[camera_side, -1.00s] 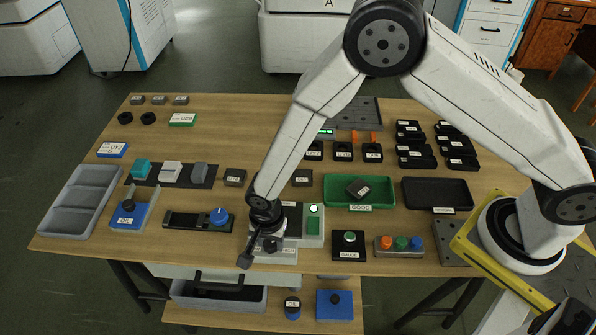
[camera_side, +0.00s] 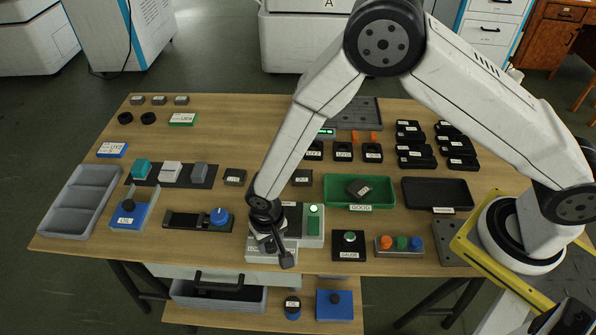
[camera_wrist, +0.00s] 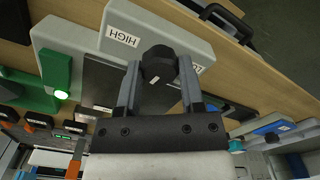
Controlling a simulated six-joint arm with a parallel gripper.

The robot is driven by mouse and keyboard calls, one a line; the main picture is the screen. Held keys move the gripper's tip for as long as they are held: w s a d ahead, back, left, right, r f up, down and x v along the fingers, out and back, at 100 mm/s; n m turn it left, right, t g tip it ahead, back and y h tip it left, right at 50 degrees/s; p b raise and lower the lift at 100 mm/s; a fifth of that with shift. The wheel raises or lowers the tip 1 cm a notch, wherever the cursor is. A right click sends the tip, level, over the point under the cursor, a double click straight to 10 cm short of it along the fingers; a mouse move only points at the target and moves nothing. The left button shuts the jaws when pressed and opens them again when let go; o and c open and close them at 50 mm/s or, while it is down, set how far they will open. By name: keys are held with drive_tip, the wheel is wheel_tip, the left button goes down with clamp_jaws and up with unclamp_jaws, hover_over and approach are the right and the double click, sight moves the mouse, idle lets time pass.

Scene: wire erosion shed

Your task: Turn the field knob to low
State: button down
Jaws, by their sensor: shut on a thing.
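The field knob (camera_wrist: 158,62) is a black round knob on a light grey box (camera_wrist: 190,38). In the wrist view, a HIGH label (camera_wrist: 122,36) is left of the knob. Another label (camera_wrist: 196,69), partly covered and starting "LO", is right of it. My gripper (camera_wrist: 159,76) has one finger on each side of the knob and is shut on it. A small white mark on the knob faces the bottom of the wrist picture. In the side view, my gripper (camera_side: 268,243) is down at the grey box (camera_side: 258,258) near the table's front edge and hides the knob.
A panel with a lit round lamp (camera_side: 313,209) and a green block (camera_side: 313,226) stands just behind and right. A slider with a blue knob (camera_side: 219,216) is at the left. Bare table lies between.

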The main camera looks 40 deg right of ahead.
sight(271, 243)
drive_tip(key=shift+n, duration=1)
drive_tip(key=shift+c, duration=1)
unclamp_jaws()
drive_tip(key=shift+r, duration=0.15)
drive_tip(key=shift+r, duration=3.8)
